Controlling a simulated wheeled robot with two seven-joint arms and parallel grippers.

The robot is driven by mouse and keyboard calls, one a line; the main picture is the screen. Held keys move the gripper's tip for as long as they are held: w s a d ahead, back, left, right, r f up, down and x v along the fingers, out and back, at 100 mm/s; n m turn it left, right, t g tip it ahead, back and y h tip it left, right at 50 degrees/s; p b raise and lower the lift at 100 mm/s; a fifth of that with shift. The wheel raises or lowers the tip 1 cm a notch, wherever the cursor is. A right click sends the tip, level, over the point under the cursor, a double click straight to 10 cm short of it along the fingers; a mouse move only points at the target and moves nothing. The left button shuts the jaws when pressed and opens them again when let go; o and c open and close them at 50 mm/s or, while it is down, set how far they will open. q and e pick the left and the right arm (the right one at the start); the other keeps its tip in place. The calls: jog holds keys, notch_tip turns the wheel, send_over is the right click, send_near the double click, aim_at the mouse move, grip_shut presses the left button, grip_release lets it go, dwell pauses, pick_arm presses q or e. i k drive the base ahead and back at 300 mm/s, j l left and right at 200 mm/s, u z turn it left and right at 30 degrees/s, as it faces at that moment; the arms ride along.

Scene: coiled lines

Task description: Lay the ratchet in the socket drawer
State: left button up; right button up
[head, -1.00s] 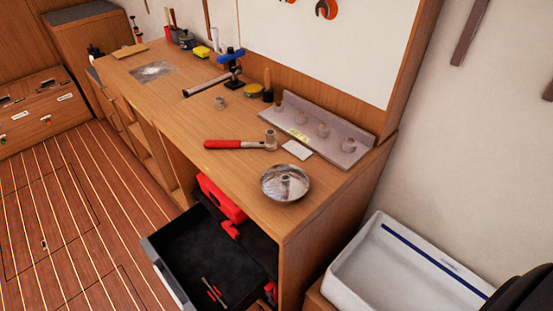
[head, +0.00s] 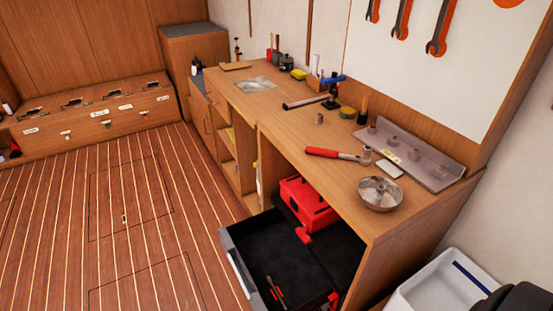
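The ratchet (head: 336,154), with a red handle and a grey metal head, lies on the wooden workbench (head: 285,128). Its head end points right, close to a small metal socket. The open drawer (head: 283,252) with a dark lining is pulled out under the bench, below and left of the ratchet. It holds a red case (head: 309,200) at the back and a few thin red and dark tools (head: 276,292) near the front. Neither of my grippers shows in the head view.
A metal bowl (head: 380,193) stands near the bench's front edge, right of the ratchet. A grey socket rail (head: 415,160) and a white card (head: 390,169) lie behind. A white basin (head: 440,285) is at lower right. The plank floor (head: 110,220) left of the drawer is clear.

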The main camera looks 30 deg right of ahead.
aim_at(289, 286)
jog(key=i+j+u, duration=0.1)
jog(key=j+u, duration=0.25)
jog(key=i+j+u, duration=0.1)
jog(key=u, duration=0.25)
jog(key=i+j+u, duration=0.15)
jog(key=u, duration=0.2)
jog(key=i+l+z, duration=0.15)
jog(key=i+z, duration=0.3)
jog(key=i+j+z, duration=0.1)
jog(key=i+z, duration=0.65)
jog(key=i, duration=0.2)
jog(key=i+z, duration=0.25)
jog(key=i, duration=0.3)
jog(key=i+j+z, duration=0.3)
jog(key=i, duration=0.2)
jog(key=i+z, duration=0.2)
jog(key=z, duration=0.3)
jog(key=i+z, duration=0.2)
jog(key=z, duration=0.3)
jog(key=i+j+z, duration=0.1)
jog(key=z, duration=0.35)
jog(key=i+j+z, duration=0.2)
jog(key=z, duration=0.3)
jog(key=i+j+z, duration=0.15)
jog(key=i+z, duration=0.15)
jog(key=z, duration=0.2)
jog(key=i+j+z, duration=0.3)
jog(key=z, duration=0.2)
